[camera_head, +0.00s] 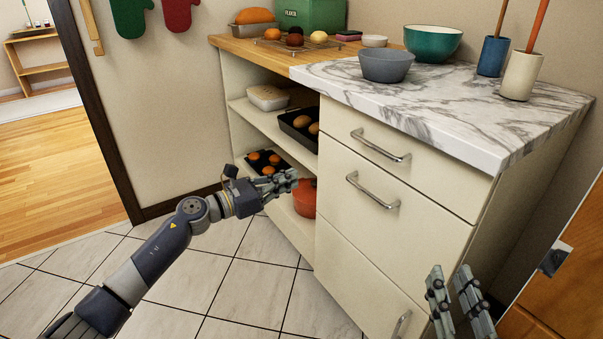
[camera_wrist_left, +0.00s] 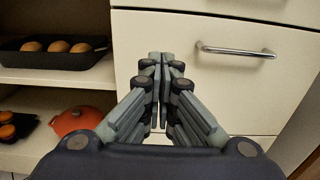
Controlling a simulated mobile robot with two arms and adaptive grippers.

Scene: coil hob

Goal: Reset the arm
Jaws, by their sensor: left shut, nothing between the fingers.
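My left arm reaches in from the left in the head view. Its gripper (camera_head: 290,180) is in front of the open shelves of the white cabinet (camera_head: 345,215), near the drawer front. In the left wrist view the left gripper (camera_wrist_left: 160,62) is shut and empty, its fingertips together before a plain drawer front. My right gripper (camera_head: 450,285) shows at the lower right of the head view, with its two fingers apart and nothing seen between them. The rest of my right arm is out of view.
An orange-red pot (camera_head: 304,198) and trays of baked goods (camera_head: 298,125) sit on the shelves. Drawer handles (camera_head: 373,191) stick out. Bowls (camera_head: 386,66) and utensil holders (camera_head: 521,76) stand on the marble top (camera_head: 450,95). Tiled floor (camera_head: 255,285) is clear.

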